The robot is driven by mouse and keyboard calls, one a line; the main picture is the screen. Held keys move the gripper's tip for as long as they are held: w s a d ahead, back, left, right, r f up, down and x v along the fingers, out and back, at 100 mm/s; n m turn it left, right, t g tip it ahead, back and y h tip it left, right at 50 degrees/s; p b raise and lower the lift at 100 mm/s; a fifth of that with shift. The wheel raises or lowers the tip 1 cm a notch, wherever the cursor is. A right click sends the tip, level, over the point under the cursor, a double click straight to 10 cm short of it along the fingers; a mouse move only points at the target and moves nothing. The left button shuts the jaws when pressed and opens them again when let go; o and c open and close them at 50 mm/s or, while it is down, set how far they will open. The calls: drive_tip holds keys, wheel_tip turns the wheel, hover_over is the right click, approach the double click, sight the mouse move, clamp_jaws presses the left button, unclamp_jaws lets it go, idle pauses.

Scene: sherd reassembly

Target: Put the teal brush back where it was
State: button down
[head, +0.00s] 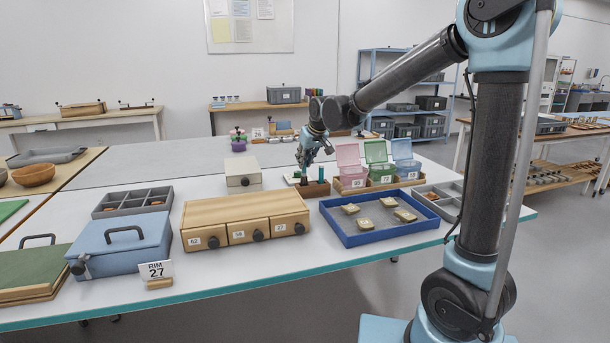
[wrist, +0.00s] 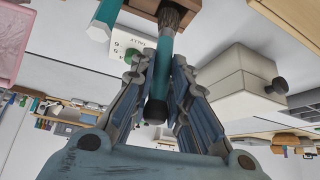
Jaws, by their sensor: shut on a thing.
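My gripper (wrist: 160,75) is shut on the teal brush (wrist: 162,62). In the wrist view the brush's dark handle end lies between the fingers, and its brown bristles point at the wooden block (wrist: 145,6). The bristle tip overlaps the block's edge; I cannot tell if it touches or enters it. In the head view my gripper (head: 308,158) is over the left part of the wooden block (head: 315,189), on the far side of the table. A second teal handle (head: 321,173) stands upright in the block's right part; a teal piece with a pale end (wrist: 105,18) shows in the wrist view.
A cream box (head: 243,173) stands left of the block, and lidded pink, green and blue boxes (head: 378,163) stand right. A blue tray (head: 347,236) with several sherds and a wooden drawer unit (head: 243,206) are in front.

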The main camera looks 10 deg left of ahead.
sight(305, 168)
drive_tip(key=shift+f, duration=2.2)
drive_tip(key=c, duration=1.5)
unclamp_jaws()
drive_tip(key=shift+f, duration=0.1)
drive_tip(key=v, duration=1.2)
drive_tip(key=shift+s+a, duration=0.1)
